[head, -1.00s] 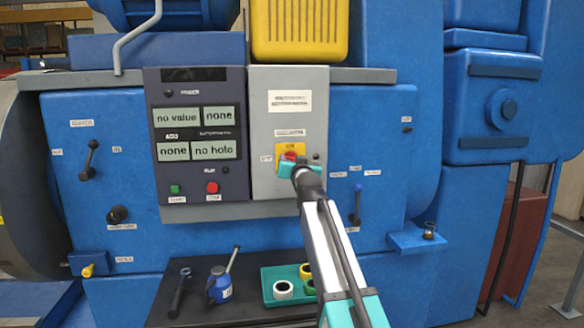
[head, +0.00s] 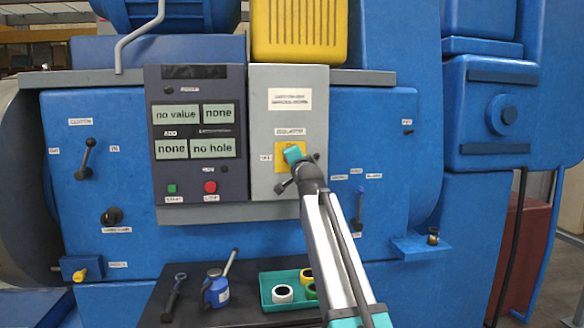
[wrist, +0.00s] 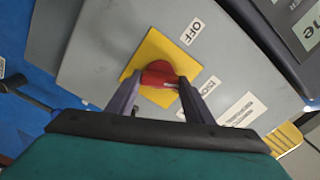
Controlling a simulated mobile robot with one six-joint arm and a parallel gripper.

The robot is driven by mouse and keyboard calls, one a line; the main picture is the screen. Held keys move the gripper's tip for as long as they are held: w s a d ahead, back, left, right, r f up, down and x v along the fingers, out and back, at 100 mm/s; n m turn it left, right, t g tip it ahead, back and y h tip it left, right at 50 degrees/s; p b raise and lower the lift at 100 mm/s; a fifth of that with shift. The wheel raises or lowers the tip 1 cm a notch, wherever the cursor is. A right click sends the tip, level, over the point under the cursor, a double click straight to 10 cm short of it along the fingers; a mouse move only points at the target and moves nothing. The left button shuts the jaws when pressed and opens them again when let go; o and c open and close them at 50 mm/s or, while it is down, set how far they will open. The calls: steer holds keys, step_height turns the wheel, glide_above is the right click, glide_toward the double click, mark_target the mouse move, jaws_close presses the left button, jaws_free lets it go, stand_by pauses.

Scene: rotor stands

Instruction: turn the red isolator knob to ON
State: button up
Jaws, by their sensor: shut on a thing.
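The red isolator knob (wrist: 158,74) sits on a square yellow plate (wrist: 146,52) on the grey isolator panel (head: 262,110). In the wrist view my gripper (wrist: 160,82) has one finger on each side of the knob and is shut on it. The OFF label (wrist: 192,32) shows beside the plate's edge in the wrist view. In the head view my gripper (head: 290,158) is in front of the yellow plate (head: 281,150) and hides the knob. Any ON label is hidden or unreadable.
Left of the panel is a dark display box (head: 196,105) with a green button (head: 172,189) and a red button (head: 210,187).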

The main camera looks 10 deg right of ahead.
steer(key=m+b, duration=0.2)
steer(key=m, duration=0.3)
steer(key=shift+m, duration=0.3)
stand_by(0.4)
steer(key=o, duration=1.1)
steer(key=shift+c, duration=0.2)
steer(key=shift+s+f, duration=0.1)
steer(key=shift+s, duration=0.05)
steer(key=s+b, duration=0.3)
steer(key=s, duration=1)
steer(key=shift+s, duration=0.3)
